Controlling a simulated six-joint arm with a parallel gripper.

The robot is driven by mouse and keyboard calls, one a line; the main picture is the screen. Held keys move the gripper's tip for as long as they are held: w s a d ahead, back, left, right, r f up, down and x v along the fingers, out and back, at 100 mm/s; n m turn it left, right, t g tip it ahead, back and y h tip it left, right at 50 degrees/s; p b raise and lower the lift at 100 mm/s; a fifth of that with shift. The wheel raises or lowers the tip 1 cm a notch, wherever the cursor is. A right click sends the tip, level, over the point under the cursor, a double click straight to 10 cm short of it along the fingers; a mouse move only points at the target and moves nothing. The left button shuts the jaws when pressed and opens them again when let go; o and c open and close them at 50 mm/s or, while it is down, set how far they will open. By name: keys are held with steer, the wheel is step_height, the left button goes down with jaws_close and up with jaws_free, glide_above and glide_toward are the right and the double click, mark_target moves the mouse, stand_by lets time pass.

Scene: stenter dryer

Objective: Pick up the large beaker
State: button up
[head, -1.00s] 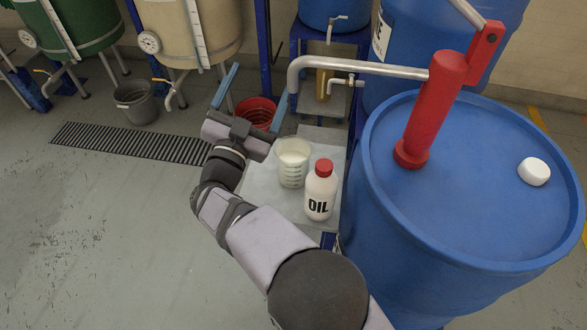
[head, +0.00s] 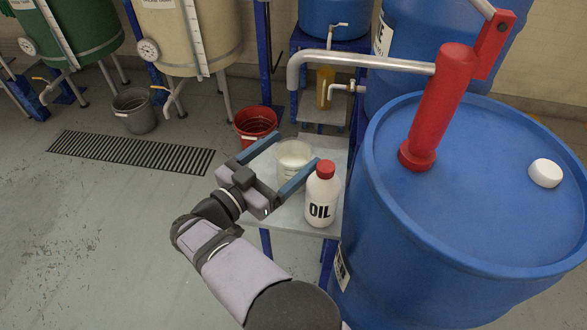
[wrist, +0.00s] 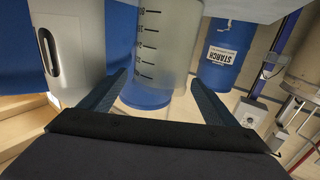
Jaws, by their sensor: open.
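The large beaker (head: 293,155) is clear with graduation marks and holds a whitish content. It stands upright on a small grey table beside the oil bottle. My gripper (head: 283,152) is open, its two blue fingers pointing toward the beaker, one on its left and one on its right front. In the wrist view the beaker (wrist: 165,45) shows large ahead, in line with the gap between the fingers (wrist: 160,90). I cannot tell whether a finger touches it. The fingers are not closed on it.
The white oil bottle (head: 321,200) with a red cap stands close to the right finger. The grey table (head: 270,212) holds both. A big blue drum (head: 460,215) with a red pump stands at right. A red bucket (head: 256,122) is behind the table.

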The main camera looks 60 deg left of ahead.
mark_target(305, 142)
steer(key=shift+x, duration=2.65)
steer(key=shift+f, duration=0.1)
steer(key=shift+c, duration=0.3)
steer(key=c, duration=1.9)
steer(key=shift+r+p, duration=0.55)
steer(key=shift+r, duration=4.5)
